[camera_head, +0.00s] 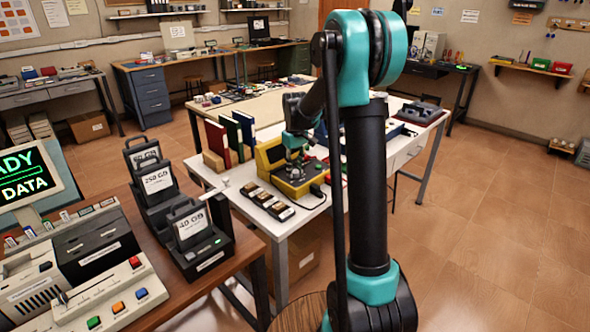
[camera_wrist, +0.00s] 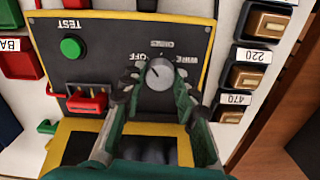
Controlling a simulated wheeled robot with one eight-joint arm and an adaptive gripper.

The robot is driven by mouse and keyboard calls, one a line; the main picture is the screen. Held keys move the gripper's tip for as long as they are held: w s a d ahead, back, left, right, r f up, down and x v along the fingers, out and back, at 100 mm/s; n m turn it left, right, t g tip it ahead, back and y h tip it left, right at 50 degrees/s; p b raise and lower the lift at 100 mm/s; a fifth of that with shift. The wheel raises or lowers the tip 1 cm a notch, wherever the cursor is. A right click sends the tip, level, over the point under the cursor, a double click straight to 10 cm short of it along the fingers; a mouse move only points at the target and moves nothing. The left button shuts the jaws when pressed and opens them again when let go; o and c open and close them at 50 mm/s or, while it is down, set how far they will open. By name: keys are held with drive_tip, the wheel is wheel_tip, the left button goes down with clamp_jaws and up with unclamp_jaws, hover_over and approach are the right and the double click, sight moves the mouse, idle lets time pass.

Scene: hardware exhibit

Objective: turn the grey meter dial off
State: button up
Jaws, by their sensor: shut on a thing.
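The meter is a yellow-edged dark box (camera_head: 268,156) on the white table in the head view. Its panel (camera_wrist: 108,27) fills the middle of the wrist view, with the labels TEST, OFF, OHMS and WIRE. The grey round dial (camera_wrist: 159,74) sits below these labels. A pale mark on it seems to point up and left, near OFF, but its exact setting is hard to read. My gripper (camera_wrist: 158,88) is shut on the dial, one finger on each side.
A green button (camera_wrist: 71,47) and a red clip (camera_wrist: 88,102) are left of the dial. Labelled component blocks (camera_wrist: 245,76) stand to the right. In the head view, upright books (camera_head: 229,138) stand left of the meter and several small blocks (camera_head: 265,199) lie in front.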

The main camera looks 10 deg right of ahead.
sight(295, 171)
drive_tip(key=shift+n, duration=1)
drive_tip(key=o, duration=1.2)
drive_tip(key=shift+c, duration=0.2)
wheel_tip(295, 171, up, 12)
drive_tip(key=shift+s, duration=0.1)
